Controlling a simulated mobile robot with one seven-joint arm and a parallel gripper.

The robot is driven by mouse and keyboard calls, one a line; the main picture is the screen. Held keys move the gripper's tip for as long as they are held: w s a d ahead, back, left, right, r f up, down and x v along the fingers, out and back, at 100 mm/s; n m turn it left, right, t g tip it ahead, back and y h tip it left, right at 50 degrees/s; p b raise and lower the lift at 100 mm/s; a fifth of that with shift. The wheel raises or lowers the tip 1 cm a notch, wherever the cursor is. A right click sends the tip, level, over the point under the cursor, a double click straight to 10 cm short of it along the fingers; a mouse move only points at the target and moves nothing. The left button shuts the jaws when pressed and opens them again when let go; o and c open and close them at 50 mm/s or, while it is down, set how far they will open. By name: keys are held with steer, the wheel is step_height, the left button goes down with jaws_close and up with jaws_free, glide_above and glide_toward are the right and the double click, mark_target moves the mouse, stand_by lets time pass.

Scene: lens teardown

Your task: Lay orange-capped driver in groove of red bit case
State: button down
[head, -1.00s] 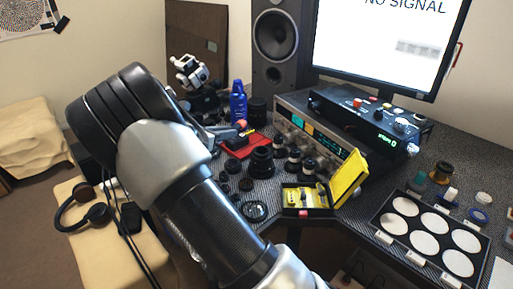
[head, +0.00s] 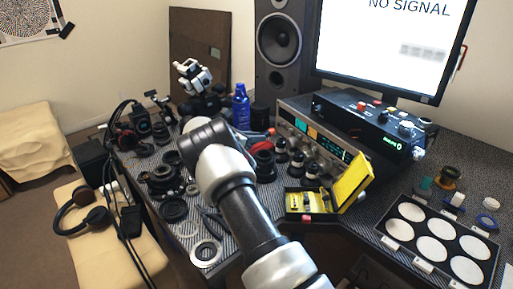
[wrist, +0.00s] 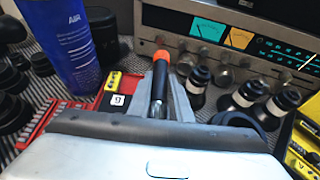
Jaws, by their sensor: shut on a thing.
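The orange-capped driver (wrist: 159,82) is between the fingers of my gripper (wrist: 160,95) in the wrist view, its orange cap pointing away from me and its dark handle between the fingers. My gripper is shut on it. The red bit case (wrist: 110,92) lies just left of and behind the fingers, with a yellow label and a white label marked 9. A red part with a row of bits (wrist: 42,122) shows further left. My gripper body hides the case's near part, and I cannot see the groove. In the head view my arm hides the gripper and most of the case.
A blue AIR bottle (wrist: 72,45) stands close left of the case. Several black-and-silver lens parts (wrist: 245,95) stand right of the fingers. Instrument units (head: 325,140) are behind. An open yellow case (head: 350,185) and a tray of white discs (head: 425,235) lie to the right.

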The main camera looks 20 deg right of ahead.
steer(key=shift+f+b, duration=0.35)
steer(key=shift+f, duration=1.3)
steer(key=shift+f+b, duration=0.3)
steer(key=shift+f, duration=0.1)
steer(key=c, duration=1.9)
jaws_free()
steer(key=shift+r, duration=0.1)
